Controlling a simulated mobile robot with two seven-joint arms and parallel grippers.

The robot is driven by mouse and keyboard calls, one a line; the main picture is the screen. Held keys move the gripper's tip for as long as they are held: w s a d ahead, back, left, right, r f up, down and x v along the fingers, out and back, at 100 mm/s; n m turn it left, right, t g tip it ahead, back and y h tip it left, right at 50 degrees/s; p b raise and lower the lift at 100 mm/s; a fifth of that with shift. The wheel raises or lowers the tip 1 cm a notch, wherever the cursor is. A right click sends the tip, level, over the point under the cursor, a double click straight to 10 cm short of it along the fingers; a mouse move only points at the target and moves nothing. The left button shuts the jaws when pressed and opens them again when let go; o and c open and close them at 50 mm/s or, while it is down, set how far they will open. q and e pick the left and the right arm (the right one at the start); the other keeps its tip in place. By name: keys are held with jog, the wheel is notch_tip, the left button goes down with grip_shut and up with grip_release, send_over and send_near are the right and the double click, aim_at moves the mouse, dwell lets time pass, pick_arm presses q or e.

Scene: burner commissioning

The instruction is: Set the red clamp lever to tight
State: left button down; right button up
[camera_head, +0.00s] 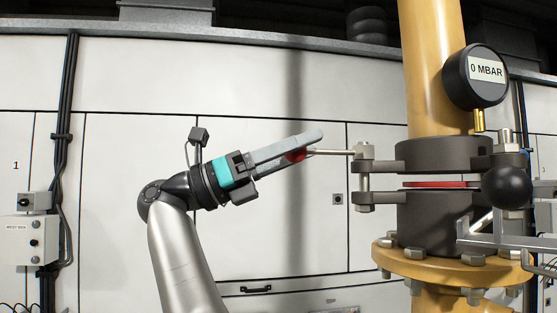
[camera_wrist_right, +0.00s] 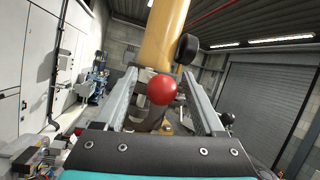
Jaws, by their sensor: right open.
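The clamp lever is a thin metal rod (camera_head: 332,152) with a red ball knob (camera_head: 297,155). It sticks out to the left, nearly level, from the bolt post (camera_head: 363,165) of a dark two-part clamp (camera_head: 430,155) on a yellow pipe. My right gripper (camera_head: 300,144) points right, with its fingers alongside the red knob and partly hiding it. In the right wrist view, the red knob (camera_wrist_right: 163,89) lies between the two open fingers, with visible space on both sides. My left gripper is not in view.
A pressure gauge (camera_head: 475,76) reading 0 MBAR stands at upper right. A black ball knob (camera_head: 507,187) and grey bars (camera_head: 500,242) are right of the clamp. A bolted yellow flange (camera_head: 450,266) lies below. White cabinet panels (camera_head: 285,215) stand behind my arm.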

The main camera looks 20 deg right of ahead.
jog(key=shift+v, duration=2.6)
